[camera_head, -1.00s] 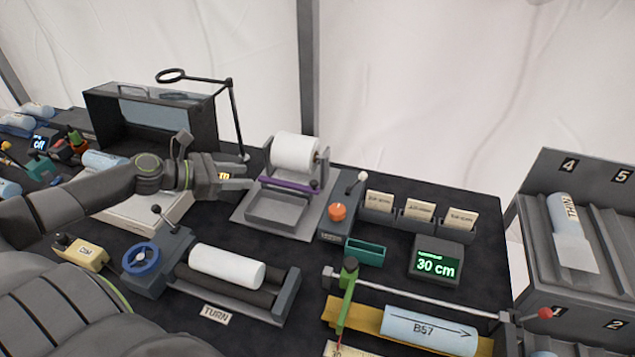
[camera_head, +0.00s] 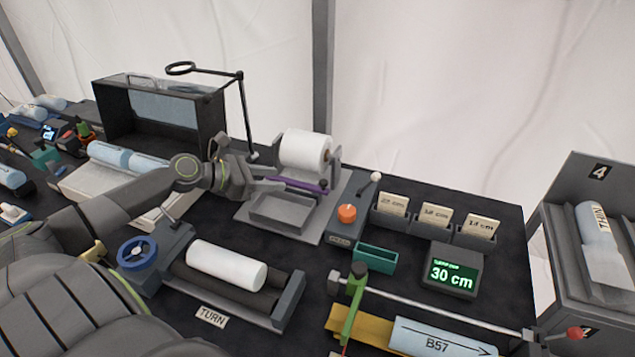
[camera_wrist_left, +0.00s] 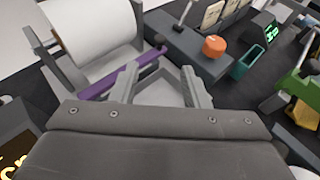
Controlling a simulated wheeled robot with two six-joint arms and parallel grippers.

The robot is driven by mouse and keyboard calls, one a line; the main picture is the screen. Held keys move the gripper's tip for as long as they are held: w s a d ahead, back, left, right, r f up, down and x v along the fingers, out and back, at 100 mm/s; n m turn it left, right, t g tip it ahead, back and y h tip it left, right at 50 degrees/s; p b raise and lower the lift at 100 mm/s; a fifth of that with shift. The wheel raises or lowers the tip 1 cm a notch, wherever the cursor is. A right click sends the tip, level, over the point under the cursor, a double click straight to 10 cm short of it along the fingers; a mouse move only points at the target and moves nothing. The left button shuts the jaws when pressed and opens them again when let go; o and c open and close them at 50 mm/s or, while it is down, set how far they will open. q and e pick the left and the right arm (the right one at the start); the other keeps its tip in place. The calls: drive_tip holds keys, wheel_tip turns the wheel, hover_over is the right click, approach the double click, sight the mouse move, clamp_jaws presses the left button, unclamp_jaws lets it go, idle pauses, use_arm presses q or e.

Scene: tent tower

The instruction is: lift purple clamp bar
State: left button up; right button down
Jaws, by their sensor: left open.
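The purple clamp bar (camera_head: 300,186) lies across the front of the grey roll dispenser, just below the white roll (camera_head: 305,149). It also shows in the left wrist view (camera_wrist_left: 112,80), with a dark knob at its right end. My left gripper (camera_head: 277,181) reaches in from the left at the bar's left part. In the left wrist view its two fingers (camera_wrist_left: 165,78) are spread, with the left finger close to the bar. I cannot tell whether they touch. Nothing is held between them. My right gripper is not in view.
An orange button box (camera_head: 346,213) and a lever stand right of the dispenser. A teal tray (camera_head: 375,257), card holders (camera_head: 434,217) and a green display (camera_head: 453,272) are further right. A roller unit (camera_head: 283,293) is in front; a magnifier stand (camera_head: 243,110) rises behind.

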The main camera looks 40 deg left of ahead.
sight(323, 182)
use_arm(q)
drive_tip(key=p+x, duration=0.1)
drive_tip(key=x, duration=1.2)
drive_tip(key=shift+d, duration=0.1)
clamp_jaws()
